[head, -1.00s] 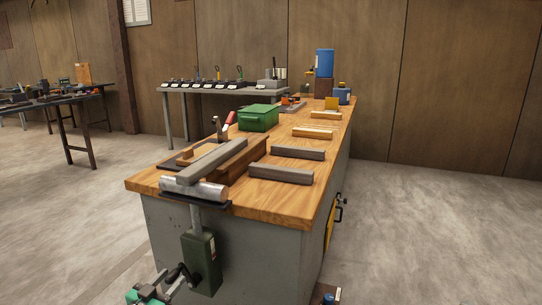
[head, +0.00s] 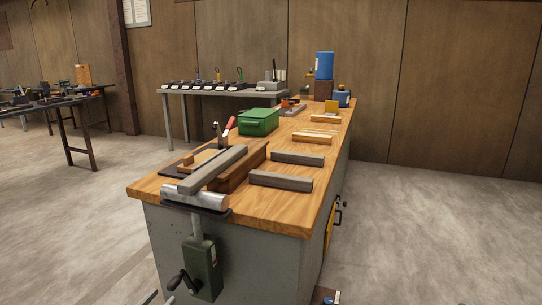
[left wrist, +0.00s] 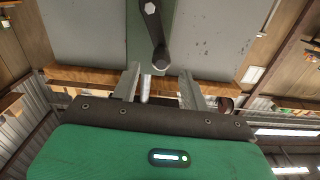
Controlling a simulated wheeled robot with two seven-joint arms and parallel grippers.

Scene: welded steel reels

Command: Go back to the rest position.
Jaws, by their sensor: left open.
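My left gripper (head: 160,298) shows only as fingertips at the bottom edge of the head view. In the left wrist view the gripper (left wrist: 160,78) is open, its two grey fingers apart with nothing held between them. A green gearbox (head: 202,268) with a dark crank (head: 183,282) is mounted on the bench's near end, right of and above the fingertips. In the left wrist view the crank (left wrist: 154,25) lies beyond the fingers, apart from them as far as I can tell. My right gripper cannot be made out.
The wooden-topped bench (head: 270,212) fills the middle, carrying a metal roller (head: 194,199), grey bars (head: 281,181), a green box (head: 258,122) and a blue canister (head: 324,65). A side table (head: 225,90) stands behind.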

